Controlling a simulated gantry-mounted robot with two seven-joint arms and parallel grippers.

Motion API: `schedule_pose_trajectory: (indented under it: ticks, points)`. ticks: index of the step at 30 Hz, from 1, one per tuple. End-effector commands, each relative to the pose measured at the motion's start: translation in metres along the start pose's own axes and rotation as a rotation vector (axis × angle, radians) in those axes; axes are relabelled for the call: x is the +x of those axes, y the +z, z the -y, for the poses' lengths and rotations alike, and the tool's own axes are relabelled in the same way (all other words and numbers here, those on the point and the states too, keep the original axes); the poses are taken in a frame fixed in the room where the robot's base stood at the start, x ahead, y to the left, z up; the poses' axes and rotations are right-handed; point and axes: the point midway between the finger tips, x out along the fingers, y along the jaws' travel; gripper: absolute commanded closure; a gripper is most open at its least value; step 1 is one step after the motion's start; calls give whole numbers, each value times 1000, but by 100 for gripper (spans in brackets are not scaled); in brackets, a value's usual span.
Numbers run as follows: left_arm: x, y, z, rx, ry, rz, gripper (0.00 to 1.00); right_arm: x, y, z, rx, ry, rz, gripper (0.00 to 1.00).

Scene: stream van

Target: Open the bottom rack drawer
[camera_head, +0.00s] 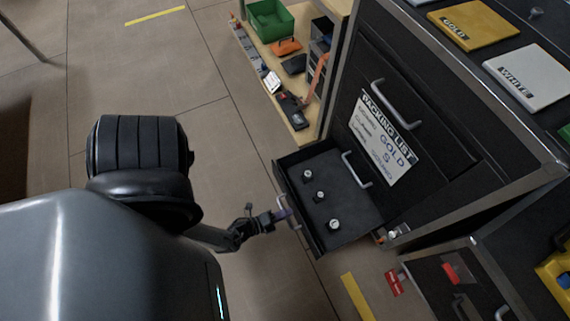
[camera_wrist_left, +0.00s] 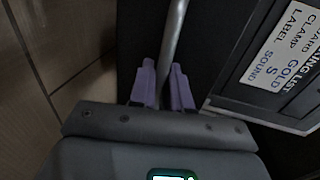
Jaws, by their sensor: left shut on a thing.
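The low rack drawer (camera_head: 290,165) stands pulled out from the black rack in the head view. Several small silver-topped pieces sit inside it, including one (camera_head: 333,224) near its right side. My left gripper (camera_head: 284,213) is at the drawer's front and shut on its handle (camera_head: 292,208). In the left wrist view, the grey handle bar (camera_wrist_left: 175,40) runs between the purple fingers of my left gripper (camera_wrist_left: 164,85). The fingers hide part of the handle. My right gripper is not in view.
Closed fronts above carry an upper handle (camera_head: 394,105), a lower handle (camera_head: 356,170) and a packing list (camera_head: 388,140). A wooden shelf (camera_head: 262,62) with a green bin (camera_head: 270,20) stands behind. A black cabinet (camera_head: 440,285) stands at lower right. Floor left of the drawer is clear.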

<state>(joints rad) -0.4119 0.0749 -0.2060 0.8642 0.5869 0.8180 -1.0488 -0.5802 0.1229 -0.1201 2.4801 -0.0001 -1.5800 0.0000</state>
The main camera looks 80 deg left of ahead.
Motion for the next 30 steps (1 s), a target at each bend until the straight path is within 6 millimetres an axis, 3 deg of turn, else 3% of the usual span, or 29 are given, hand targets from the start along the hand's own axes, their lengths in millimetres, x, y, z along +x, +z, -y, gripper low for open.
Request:
schedule_pose_trajectory:
  ticks: [3, 4, 6, 19, 30]
  points:
    - [0, 0, 1, 0, -3, -2, 100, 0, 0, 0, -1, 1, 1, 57]
    - [0, 0, 1, 0, -3, -2, 80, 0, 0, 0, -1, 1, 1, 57]
    - [0, 0, 1, 0, -2, -2, 70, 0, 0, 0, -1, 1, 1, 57]
    - [-8, 0, 1, 0, 1, -1, 70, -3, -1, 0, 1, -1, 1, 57]
    - [-67, 0, 1, -1, 3, 0, 70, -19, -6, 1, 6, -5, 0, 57]
